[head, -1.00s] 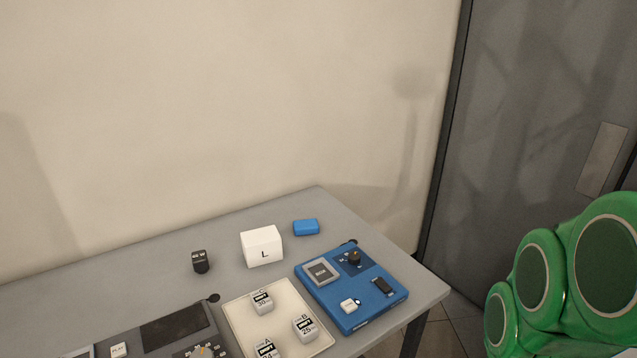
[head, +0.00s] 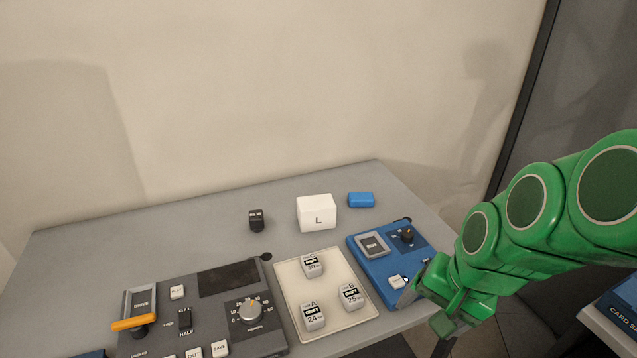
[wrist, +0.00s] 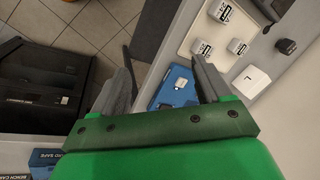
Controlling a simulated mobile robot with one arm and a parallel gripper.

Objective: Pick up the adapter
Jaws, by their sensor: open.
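A small black block with light markings on top (head: 256,220), which may be the adapter, stands upright on the grey table, left of the white block marked L. It also shows in the wrist view (wrist: 286,46), at the right. My gripper (head: 408,292) is over the right end of the table, near the blue device, well to the right of the black block. In the wrist view my gripper (wrist: 164,75) has its two grey fingers spread, with nothing held between them. The blue device shows beyond the fingers.
The white block (head: 317,213) and a blue block (head: 361,200) stand at the back. A cream tray (head: 290,285) with several labelled cubes, a dark control panel (head: 210,318) and the blue device (head: 372,268) fill the front. The table left of the black block is clear.

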